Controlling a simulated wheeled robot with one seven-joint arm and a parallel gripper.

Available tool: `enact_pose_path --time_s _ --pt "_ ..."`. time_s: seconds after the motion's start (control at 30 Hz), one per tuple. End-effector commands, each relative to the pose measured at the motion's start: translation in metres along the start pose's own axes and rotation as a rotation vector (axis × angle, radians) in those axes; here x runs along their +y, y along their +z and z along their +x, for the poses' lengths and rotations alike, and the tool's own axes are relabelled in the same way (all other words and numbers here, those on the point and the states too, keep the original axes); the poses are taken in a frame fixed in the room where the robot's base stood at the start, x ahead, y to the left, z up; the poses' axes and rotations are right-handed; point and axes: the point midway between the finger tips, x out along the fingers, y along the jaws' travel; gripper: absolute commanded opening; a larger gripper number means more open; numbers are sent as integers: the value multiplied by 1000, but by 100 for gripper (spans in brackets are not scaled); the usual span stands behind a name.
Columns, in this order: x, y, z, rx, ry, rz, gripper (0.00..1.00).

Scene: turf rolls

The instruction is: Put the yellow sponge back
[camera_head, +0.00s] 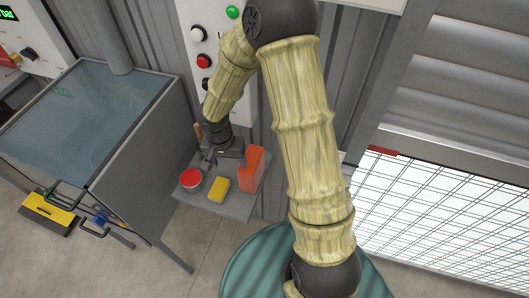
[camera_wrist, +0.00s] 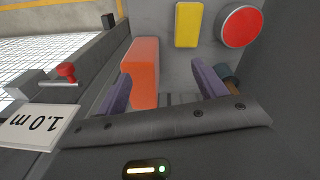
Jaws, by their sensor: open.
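The yellow sponge (camera_head: 219,189) lies on a small grey shelf (camera_head: 215,208), between a red-topped round container (camera_head: 190,179) and an orange box (camera_head: 251,169). In the wrist view the yellow sponge (camera_wrist: 188,24) is at the top middle, beyond the fingertips. My gripper (camera_head: 220,157) is over the back part of the shelf. In the wrist view my gripper (camera_wrist: 160,80) has its two purple-grey fingers apart, with nothing held between them. The orange box (camera_wrist: 143,70) is close to the left finger. The red-topped container (camera_wrist: 241,26) is at the upper right.
A wooden handle (camera_head: 198,131) stands at the shelf's back left. A control panel with buttons (camera_head: 203,61) is on the wall behind. A glass-topped tank (camera_head: 85,110) is to the left, and a green round drum (camera_head: 250,265) is in front.

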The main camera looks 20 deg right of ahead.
Motion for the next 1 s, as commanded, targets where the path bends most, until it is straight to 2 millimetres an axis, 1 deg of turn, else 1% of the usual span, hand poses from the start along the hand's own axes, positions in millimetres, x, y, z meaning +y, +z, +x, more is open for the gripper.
enact_pose_path --time_s 0.03,0.3,0.5,0.6,0.73,1.0 --pt "12 0 -13 12 4 -32 70" --pt "70 13 -68 55 -14 -220 70" --pt "105 29 -104 115 -64 -338 70" --pt "119 38 -117 151 -92 -388 70" --pt "128 45 -126 183 -115 -429 70" --pt "129 47 -128 188 -119 -445 70"
